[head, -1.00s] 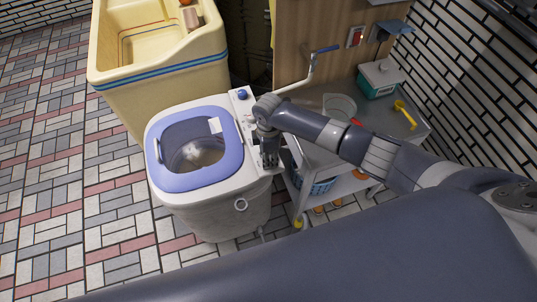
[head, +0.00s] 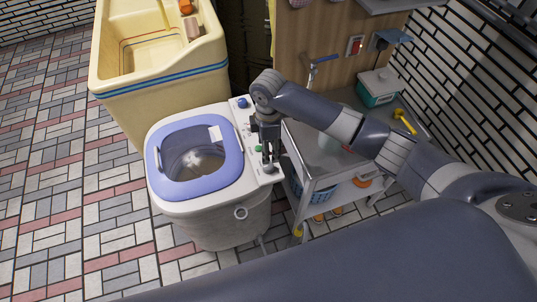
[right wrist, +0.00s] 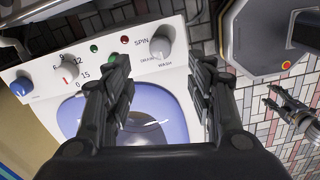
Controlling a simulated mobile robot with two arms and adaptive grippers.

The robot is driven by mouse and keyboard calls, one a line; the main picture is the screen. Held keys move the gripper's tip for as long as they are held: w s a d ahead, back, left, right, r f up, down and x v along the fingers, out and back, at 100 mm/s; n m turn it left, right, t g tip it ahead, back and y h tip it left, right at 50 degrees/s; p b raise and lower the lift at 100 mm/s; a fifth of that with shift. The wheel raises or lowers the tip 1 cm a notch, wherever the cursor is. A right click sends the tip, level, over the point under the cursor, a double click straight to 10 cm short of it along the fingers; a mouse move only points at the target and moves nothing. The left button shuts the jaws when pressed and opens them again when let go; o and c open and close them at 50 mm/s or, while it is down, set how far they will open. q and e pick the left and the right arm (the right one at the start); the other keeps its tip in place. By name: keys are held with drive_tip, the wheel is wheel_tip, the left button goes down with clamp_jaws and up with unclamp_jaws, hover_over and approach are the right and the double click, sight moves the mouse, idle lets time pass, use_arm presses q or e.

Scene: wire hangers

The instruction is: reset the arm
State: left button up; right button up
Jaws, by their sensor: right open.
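My right gripper (head: 268,160) hangs over the control panel of the white washing machine (head: 220,207) in the head view. In the right wrist view the right gripper (right wrist: 163,72) is open, with nothing between its fingers. The panel (right wrist: 95,50) shows there with a grey spin/wash knob (right wrist: 162,42) beyond the fingertips, apart from them as far as I can tell. A timer knob (right wrist: 67,70) and a blue knob (right wrist: 22,86) are to its left. My left gripper (right wrist: 284,105) shows small at the right of the wrist view, its fingers apart and empty.
The machine's blue-rimmed lid (head: 195,195) is beside the panel. A yellow basin (head: 165,85) stands behind. A metal shelf cart (head: 310,165) is close on the right, under my arm, with a teal box (head: 378,91) on top. Tiled floor at left is clear.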

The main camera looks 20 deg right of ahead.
drive_tip(key=shift+r, duration=0.85)
drive_tip(key=s+a+f+m+t+y, duration=0.25)
drive_tip(key=s+a+m, duration=0.35)
drive_tip(key=s, duration=0.7)
drive_tip(key=s+d+r+m+t+h, duration=0.1)
drive_tip(key=s+d+r+m+h, duration=0.15)
drive_tip(key=s+d+m, duration=0.8)
drive_tip(key=s+d+f+n+g, duration=0.1)
drive_tip(key=s+f+n, duration=0.15)
drive_tip(key=f, duration=2.45)
drive_tip(key=s+d+f+g, duration=0.1)
drive_tip(key=s+d+f, duration=0.2)
drive_tip(key=s+f, duration=1.2)
drive_tip(key=shift+s, duration=1.15)
